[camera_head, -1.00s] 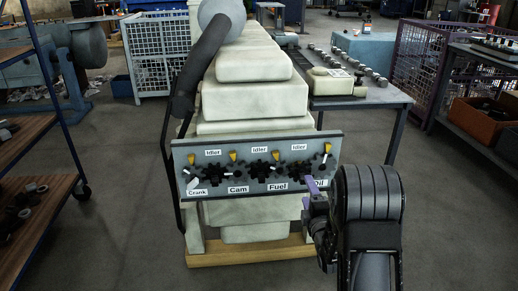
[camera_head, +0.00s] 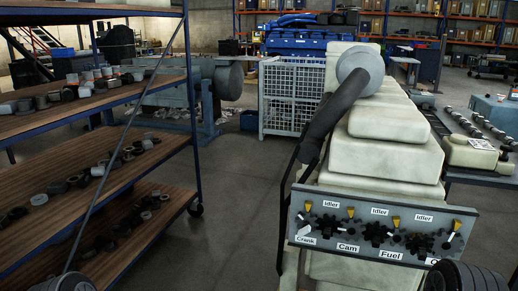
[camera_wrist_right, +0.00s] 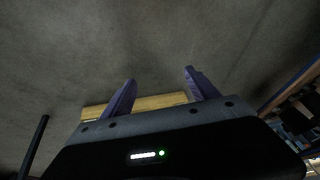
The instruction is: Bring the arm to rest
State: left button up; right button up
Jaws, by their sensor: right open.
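My right gripper (camera_wrist_right: 158,90) is open and empty in the right wrist view, its two purple fingers spread apart. Behind the fingers are the grey floor and a strip of the engine's wooden base (camera_wrist_right: 155,103). In the head view only a black link of my right arm (camera_head: 468,276) shows at the bottom right, overlapping the lower right of the gear panel (camera_head: 345,242). The panel carries dark gears, yellow tabs and labels such as Crank, Cam, Fuel and Idler. My left gripper is not in view.
The pale engine block (camera_head: 392,150) stands behind the panel. A blue-framed shelf (camera_head: 100,190) with several loose parts fills the left. A grey mesh cage (camera_head: 291,97) stands behind. A table (camera_head: 485,179) with parts is at right. Floor between shelf and engine is clear.

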jog(key=s+a+f+g+y, duration=0.2)
jog(key=s+a+g+y, duration=0.15)
jog(key=s+a, duration=0.95)
notch_tip(320, 180, up, 16)
jog(key=p, duration=1.6)
jog(key=shift+w+r, duration=0.15)
jog(key=shift+w, duration=0.05)
jog(key=shift+a+h, duration=0.1)
jog(key=shift+h, duration=0.15)
